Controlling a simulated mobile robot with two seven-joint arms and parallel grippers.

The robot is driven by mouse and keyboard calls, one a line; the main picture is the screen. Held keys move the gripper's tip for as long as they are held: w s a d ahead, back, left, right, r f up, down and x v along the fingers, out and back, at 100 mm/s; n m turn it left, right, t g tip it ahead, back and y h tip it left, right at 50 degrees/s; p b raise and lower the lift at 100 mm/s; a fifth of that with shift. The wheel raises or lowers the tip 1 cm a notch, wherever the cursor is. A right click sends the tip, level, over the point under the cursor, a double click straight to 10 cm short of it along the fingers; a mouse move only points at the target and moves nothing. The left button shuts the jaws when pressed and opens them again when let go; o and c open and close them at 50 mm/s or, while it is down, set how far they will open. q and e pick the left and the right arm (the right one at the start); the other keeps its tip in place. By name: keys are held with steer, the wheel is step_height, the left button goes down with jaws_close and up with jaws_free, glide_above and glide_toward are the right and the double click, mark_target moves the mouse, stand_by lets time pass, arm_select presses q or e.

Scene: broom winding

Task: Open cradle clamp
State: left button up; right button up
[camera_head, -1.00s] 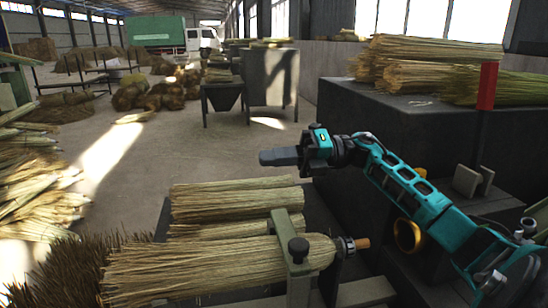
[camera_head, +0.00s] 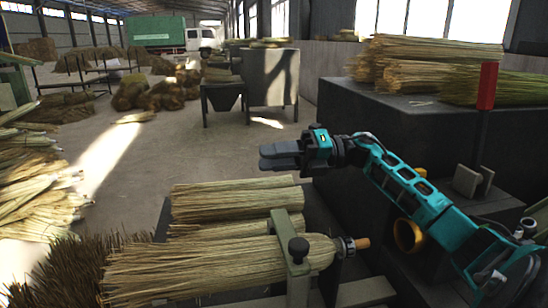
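The cradle clamp (camera_head: 280,222) is a grey-green bracket with a black knob (camera_head: 299,250). It stands across the neck of a straw broom bundle (camera_head: 190,272) lying at the front. The bundle narrows to a dark collar and a short wooden handle end (camera_head: 362,243) on the right. My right gripper (camera_head: 262,157) is teal with dark grey fingers. It is above and behind the clamp, pointing left, apart from it and empty. Its fingers look close together with no clear gap. My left gripper is not in view.
More straw bundles (camera_head: 235,200) lie just behind the broom. A dark block (camera_head: 400,130) carrying straw stalks stands at the right, with a red-handled tool (camera_head: 487,88) upright beside it. Loose straw (camera_head: 35,190) is piled at the left. The floor beyond is partly clear.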

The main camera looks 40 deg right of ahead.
steer(key=o, duration=0.6)
steer(key=b+v, duration=0.1)
steer(key=v, duration=0.6)
steer(key=shift+s+d, duration=0.1)
steer(key=shift+d, duration=0.15)
